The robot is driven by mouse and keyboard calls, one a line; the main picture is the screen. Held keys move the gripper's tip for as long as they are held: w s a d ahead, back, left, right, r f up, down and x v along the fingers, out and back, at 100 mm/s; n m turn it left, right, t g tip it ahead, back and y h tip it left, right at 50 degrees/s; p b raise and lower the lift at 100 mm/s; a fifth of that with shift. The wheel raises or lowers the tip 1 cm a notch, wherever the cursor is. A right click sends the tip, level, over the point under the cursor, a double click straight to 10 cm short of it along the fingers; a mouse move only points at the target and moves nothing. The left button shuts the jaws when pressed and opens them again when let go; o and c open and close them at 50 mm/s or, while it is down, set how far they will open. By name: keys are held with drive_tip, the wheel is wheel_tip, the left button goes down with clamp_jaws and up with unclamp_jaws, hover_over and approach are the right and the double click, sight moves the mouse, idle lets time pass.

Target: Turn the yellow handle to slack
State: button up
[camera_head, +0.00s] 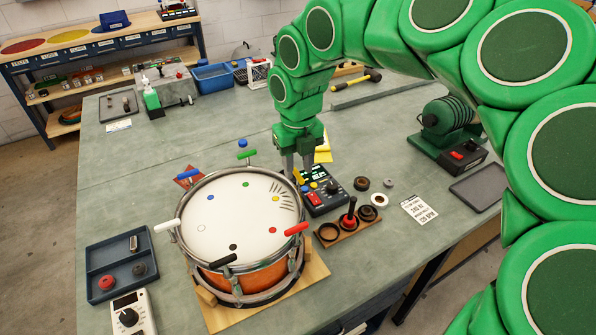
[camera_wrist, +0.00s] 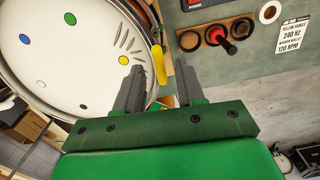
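A drum with a white head (camera_head: 240,215) and an orange shell stands on the bench, with coloured handles around its rim. The yellow handle (camera_head: 299,177) is at the right back of the rim, partly covered by my gripper (camera_head: 298,158). In the wrist view the yellow handle (camera_wrist: 159,64) stands at the drum's edge beside a yellow dot (camera_wrist: 124,60) and several dark tick marks (camera_wrist: 125,40). My gripper (camera_wrist: 164,78) is open, with its two fingers apart and the handle lying ahead in the gap between them. I cannot tell whether a finger touches it.
Right of the drum are a black control box (camera_head: 325,199), a wooden rack with a red-and-black knob (camera_head: 349,219) and a white card (camera_head: 419,210). Neighbouring handles are green (camera_head: 247,155) and red (camera_head: 297,229). A blue tray (camera_head: 102,262) lies at left. The bench behind the drum is mostly clear.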

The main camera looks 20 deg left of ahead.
sight(300, 174)
wheel_tip(300, 174, up, 5)
drive_tip(key=shift+f, duration=0.1)
idle(0.5)
drive_tip(key=shift+s+d+r+m, duration=0.1)
drive_tip(key=shift+d+r+m, duration=0.1)
drive_tip(key=shift+d+m, duration=0.1)
drive_tip(key=s+d+r+m, duration=0.1)
drive_tip(key=s+d+m, duration=0.4)
drive_tip(key=d+m, duration=0.45)
drive_tip(key=s+d+r+m, duration=0.1)
drive_tip(key=s+d+m, duration=0.5)
drive_tip(key=d+m, duration=0.3)
drive_tip(key=s+d+f+m, duration=0.2)
drive_tip(key=s+m, duration=0.3)
drive_tip(key=m, duration=0.3)
drive_tip(key=s+d+f+m+g, duration=0.1)
drive_tip(key=s+d+f+m, duration=0.1)
drive_tip(key=s+d+m, duration=0.3)
drive_tip(key=s+d+f+m, duration=0.2)
drive_tip(key=s+d+m, duration=0.2)
drive_tip(key=m, duration=0.8)
drive_tip(key=shift+s+d+f+g, duration=0.3)
drive_tip(key=shift+s+g, duration=0.1)
drive_tip(key=shift+s, duration=0.65)
